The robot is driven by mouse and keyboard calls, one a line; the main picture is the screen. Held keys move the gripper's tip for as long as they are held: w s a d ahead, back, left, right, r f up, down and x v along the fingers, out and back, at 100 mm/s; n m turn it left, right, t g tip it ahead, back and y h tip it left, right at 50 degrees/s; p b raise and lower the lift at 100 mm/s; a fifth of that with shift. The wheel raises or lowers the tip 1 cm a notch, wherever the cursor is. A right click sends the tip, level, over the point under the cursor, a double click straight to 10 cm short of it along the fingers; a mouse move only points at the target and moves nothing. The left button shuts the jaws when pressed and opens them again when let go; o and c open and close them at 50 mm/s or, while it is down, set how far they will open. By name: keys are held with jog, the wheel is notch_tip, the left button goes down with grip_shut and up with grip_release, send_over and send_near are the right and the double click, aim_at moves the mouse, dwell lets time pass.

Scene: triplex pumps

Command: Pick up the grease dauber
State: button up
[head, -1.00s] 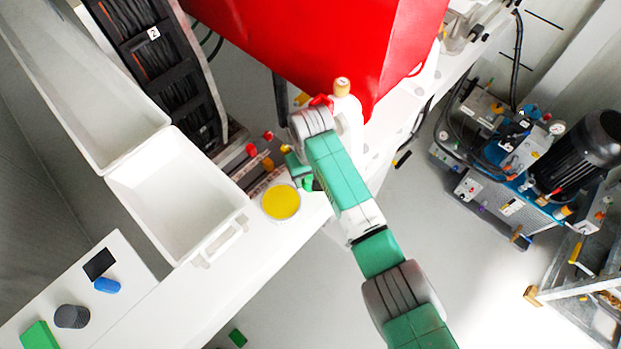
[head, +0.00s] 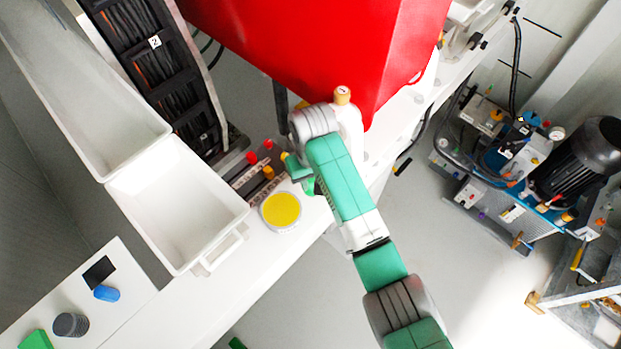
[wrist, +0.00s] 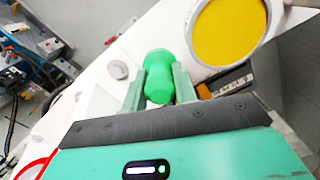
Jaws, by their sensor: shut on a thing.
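The grease dauber (wrist: 160,76) shows in the wrist view as a bright green, rounded piece with a narrower neck. My gripper (wrist: 159,88) is shut on it, with one green finger on each side. The dauber's far end is hidden beneath its green top. In the head view my gripper (head: 298,170) is just above and right of the yellow grease tin, over the white bench, and my arm hides most of what it holds. The round tin of yellow grease (head: 281,211) also shows in the wrist view (wrist: 229,31), beyond and right of the dauber.
A white bin (head: 178,205) stands left of the tin on the bench. A big red housing (head: 330,50) rises behind my arm. Small red and orange caps (head: 268,172) sit beside the tin. A yellow-topped white fitting (head: 342,96) stands close to my wrist.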

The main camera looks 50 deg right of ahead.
jog(key=s+a+p, duration=0.1)
jog(key=s+a, duration=0.2)
jog(key=s, duration=0.3)
jog(key=s+a+r+p, duration=0.1)
jog(key=s+a+p, duration=0.1)
jog(key=s, duration=0.5)
jog(key=shift+s+a, duration=0.3)
jog(key=shift+a, duration=0.5)
